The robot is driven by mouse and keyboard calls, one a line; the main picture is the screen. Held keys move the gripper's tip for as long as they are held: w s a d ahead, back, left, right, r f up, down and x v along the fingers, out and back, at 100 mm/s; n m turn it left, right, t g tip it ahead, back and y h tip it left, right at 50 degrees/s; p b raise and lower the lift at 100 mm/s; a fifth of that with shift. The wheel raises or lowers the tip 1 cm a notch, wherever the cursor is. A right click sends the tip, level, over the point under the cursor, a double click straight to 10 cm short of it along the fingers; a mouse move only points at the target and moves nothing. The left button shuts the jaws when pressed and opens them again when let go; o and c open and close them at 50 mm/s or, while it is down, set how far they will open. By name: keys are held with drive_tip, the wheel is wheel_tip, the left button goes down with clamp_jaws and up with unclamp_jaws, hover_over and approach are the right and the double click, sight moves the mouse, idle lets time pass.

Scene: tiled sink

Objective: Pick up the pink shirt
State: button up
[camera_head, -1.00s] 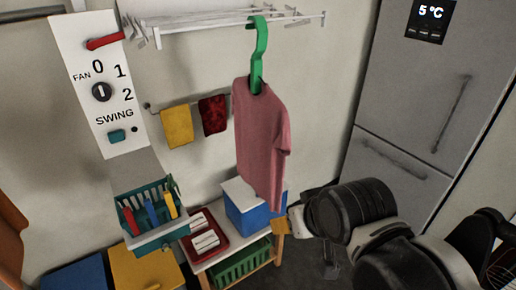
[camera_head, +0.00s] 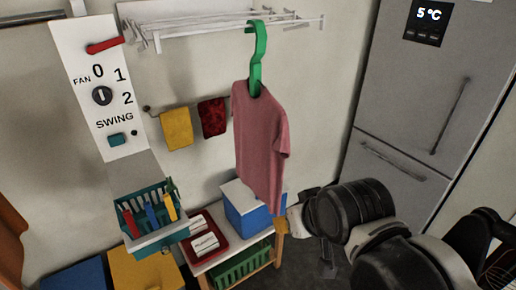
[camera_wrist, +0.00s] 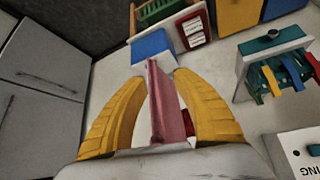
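The pink shirt (camera_head: 262,145) hangs on a green hanger (camera_head: 257,62) from the white rack in the head view. My gripper (camera_head: 282,226) is at the shirt's lower right edge, and the shirt's hem partly hides its yellow fingers. In the wrist view my gripper (camera_wrist: 159,80) is open, with its two yellow fingers apart. The pink shirt (camera_wrist: 158,105) shows edge-on between them, with gaps visible on both sides.
A white wall rack (camera_head: 225,22) is above. A blue box (camera_head: 245,212) and a red tray (camera_head: 213,258) sit on a low shelf behind the shirt. A teal basket (camera_head: 150,215) is at left, and a grey fridge (camera_head: 420,100) stands at right.

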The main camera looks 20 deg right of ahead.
drive_tip(key=w+r+t+p, duration=0.2)
drive_tip(key=w+r+p, duration=0.5)
drive_tip(key=r, duration=0.3)
drive_tip(key=w+d+r+n+t+y+p, duration=0.1)
drive_tip(key=w+r+t+p, duration=0.1)
drive_tip(key=w+r+p, duration=0.55)
drive_tip(key=w+r+t+p, duration=0.2)
drive_tip(key=w+r+p, duration=0.3)
drive_tip(key=r+p, duration=0.5)
drive_tip(key=b+x, duration=0.1)
drive_tip(key=x, duration=0.2)
drive_tip(key=r+b+x, duration=0.1)
drive_tip(key=x, duration=0.2)
drive_tip(key=b+x, duration=0.1)
drive_tip(key=x, duration=0.3)
drive_tip(key=shift+w+r+b, duration=0.35)
drive_tip(key=shift+w+r, duration=0.05)
drive_tip(key=shift+s, duration=0.1)
drive_tip(key=shift+c, duration=0.5)
clamp_jaws()
